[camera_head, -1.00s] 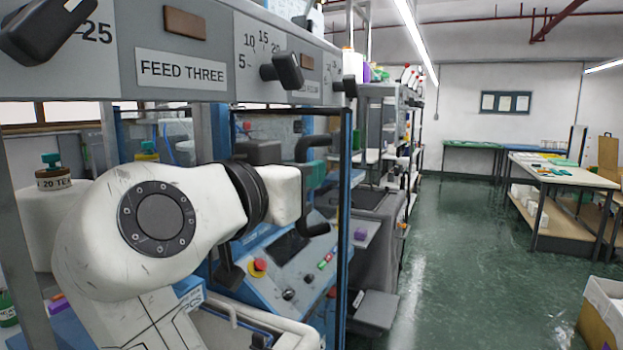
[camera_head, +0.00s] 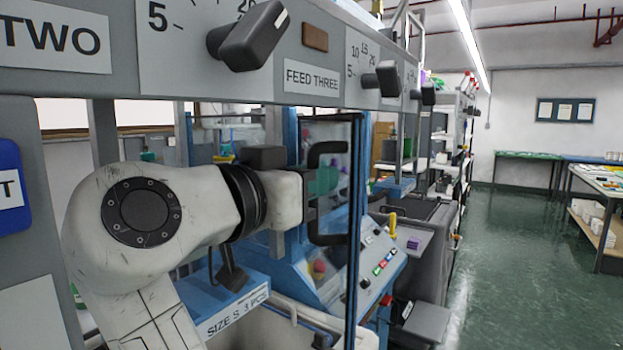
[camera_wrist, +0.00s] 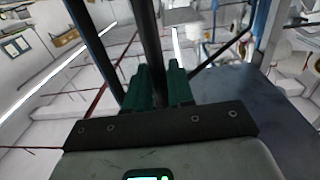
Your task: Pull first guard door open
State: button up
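The guard door (camera_head: 341,255) is a clear pane in a dark, thin frame, standing at an angle out from the blue machine in the head view. Its black C-shaped handle (camera_head: 330,237) is on the pane near the frame's outer upright. My gripper (camera_head: 322,181), with green fingers, is at the handle, at the middle of its grip. In the wrist view my gripper (camera_wrist: 161,85) has its two green fingers close together on either side of the dark handle bar (camera_wrist: 150,35). The fingers look shut on it. The door's hinge side is partly hidden by my arm.
A grey rail with the FEED THREE label (camera_head: 312,78) and black knobs runs above the door. A grey step-like box (camera_head: 427,322) stands low at right. The green floor aisle (camera_head: 520,240) is clear.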

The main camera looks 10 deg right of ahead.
jog(key=o, duration=0.3)
jog(key=shift+w+d, duration=0.2)
jog(key=shift+w, duration=0.15)
jog(key=shift+s, duration=0.1)
jog(key=b+v, duration=0.2)
jog(key=v, duration=0.9)
